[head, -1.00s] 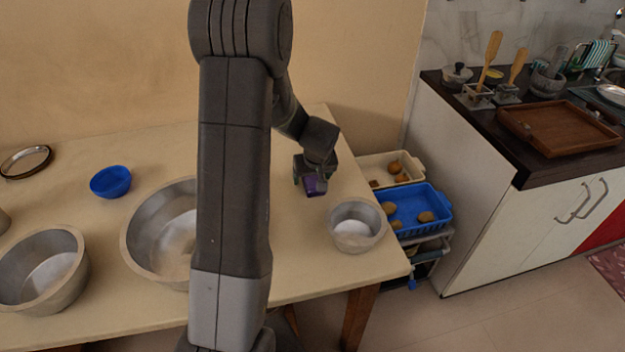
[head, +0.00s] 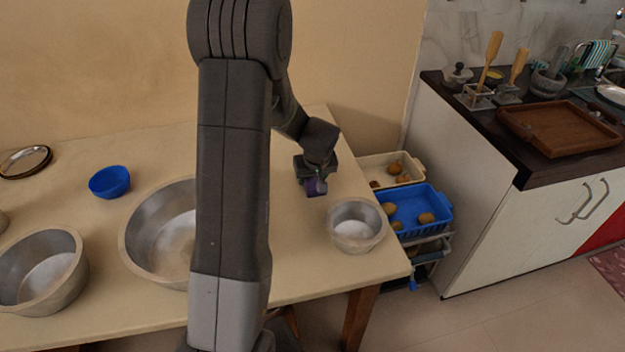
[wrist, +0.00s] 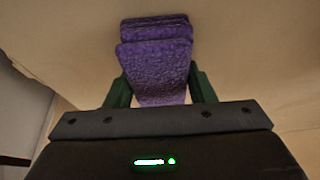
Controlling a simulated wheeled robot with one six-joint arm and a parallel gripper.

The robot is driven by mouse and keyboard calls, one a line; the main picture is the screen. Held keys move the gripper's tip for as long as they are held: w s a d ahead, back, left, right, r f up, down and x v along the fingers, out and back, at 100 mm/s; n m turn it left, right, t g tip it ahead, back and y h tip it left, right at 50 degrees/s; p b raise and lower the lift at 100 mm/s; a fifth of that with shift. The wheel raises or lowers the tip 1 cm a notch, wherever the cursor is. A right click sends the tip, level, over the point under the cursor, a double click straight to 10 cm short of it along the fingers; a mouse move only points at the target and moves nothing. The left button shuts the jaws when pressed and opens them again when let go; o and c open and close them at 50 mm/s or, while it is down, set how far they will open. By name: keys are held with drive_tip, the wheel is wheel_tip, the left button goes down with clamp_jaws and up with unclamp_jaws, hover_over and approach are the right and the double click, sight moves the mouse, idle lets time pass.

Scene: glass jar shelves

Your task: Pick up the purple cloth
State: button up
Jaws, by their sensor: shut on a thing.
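The purple cloth (wrist: 155,65) is a folded, textured bundle in the wrist view, between the two green fingers of my gripper (wrist: 160,92). In the head view the purple cloth (head: 315,187) shows small under my gripper (head: 313,183), over the right part of the table. My gripper is shut on the cloth. The cloth's far side is hidden, and I cannot tell whether it touches the table top.
A small metal pot (head: 355,226) stands just right of my gripper near the table's (head: 305,265) right edge. A large metal basin (head: 150,245), another metal pot (head: 45,270) and a blue bowl (head: 110,182) stand left. A blue crate (head: 445,208) sits beyond the table.

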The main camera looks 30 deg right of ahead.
drive_tip(key=shift+r, duration=0.1)
drive_tip(key=shift+r+p, duration=0.2)
drive_tip(key=shift+p, duration=0.25)
wheel_tip(320, 180, up, 10)
drive_tip(key=shift+f, duration=0.1)
drive_tip(key=o, duration=0.4)
drive_tip(key=c, duration=0.3)
